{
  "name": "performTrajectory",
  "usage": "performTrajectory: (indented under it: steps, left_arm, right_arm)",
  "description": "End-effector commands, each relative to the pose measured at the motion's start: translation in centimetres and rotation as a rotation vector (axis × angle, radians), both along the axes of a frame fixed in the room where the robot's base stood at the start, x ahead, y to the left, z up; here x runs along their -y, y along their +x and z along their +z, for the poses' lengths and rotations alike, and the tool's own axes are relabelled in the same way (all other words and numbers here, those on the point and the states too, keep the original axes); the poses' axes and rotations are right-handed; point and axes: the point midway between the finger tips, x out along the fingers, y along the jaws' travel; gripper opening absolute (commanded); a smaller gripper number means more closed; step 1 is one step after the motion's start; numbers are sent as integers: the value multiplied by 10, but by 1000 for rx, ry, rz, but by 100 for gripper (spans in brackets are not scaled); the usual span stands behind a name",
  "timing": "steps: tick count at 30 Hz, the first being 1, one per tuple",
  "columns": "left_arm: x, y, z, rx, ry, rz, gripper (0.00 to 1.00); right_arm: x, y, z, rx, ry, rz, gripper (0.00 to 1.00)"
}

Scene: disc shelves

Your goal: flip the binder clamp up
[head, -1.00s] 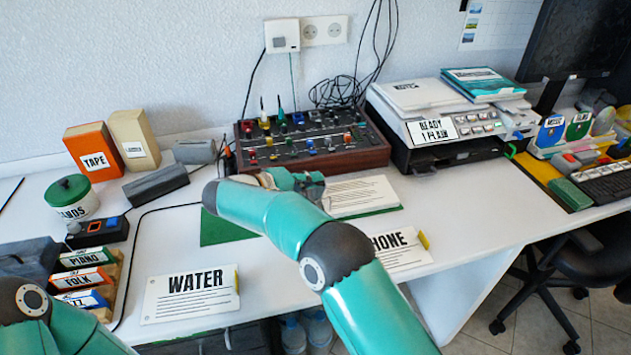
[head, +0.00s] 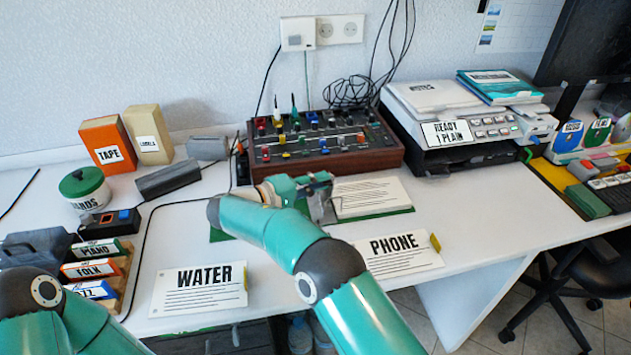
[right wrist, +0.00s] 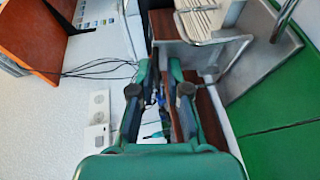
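A green binder (head: 223,236) lies open on the table with a stack of white pages (head: 372,195) on its right part. The grey metal clamp (head: 320,204) stands at the left edge of the pages, partly hidden by my right arm. In the right wrist view the metal clamp (right wrist: 200,60) and its bent wire lever (right wrist: 222,42) show right of my fingers, beside the green cover (right wrist: 280,140). My right gripper (head: 308,183) is at the clamp's far side; its fingers (right wrist: 158,75) are apart with nothing clearly between them. Contact with the clamp cannot be told. My left gripper is out of view.
A mixer with knobs (head: 322,150) stands close behind the binder. A printer (head: 455,135) is to the right. The WATER card (head: 198,290) and PHONE card (head: 398,255) lie in front.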

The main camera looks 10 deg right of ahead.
Motion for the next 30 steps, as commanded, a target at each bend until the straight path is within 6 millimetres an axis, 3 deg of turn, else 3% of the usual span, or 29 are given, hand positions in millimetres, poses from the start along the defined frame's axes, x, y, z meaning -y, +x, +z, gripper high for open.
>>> performTrajectory:
  steps: [2,14,30]
  left_arm:
    - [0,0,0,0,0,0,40]
    - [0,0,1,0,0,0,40]
    - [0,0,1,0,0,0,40]
  right_arm:
    - [0,0,0,1,-1,0,31]
    - [1,0,8,7,1,-2,31]
    - [0,0,93,9,1,-2,31]
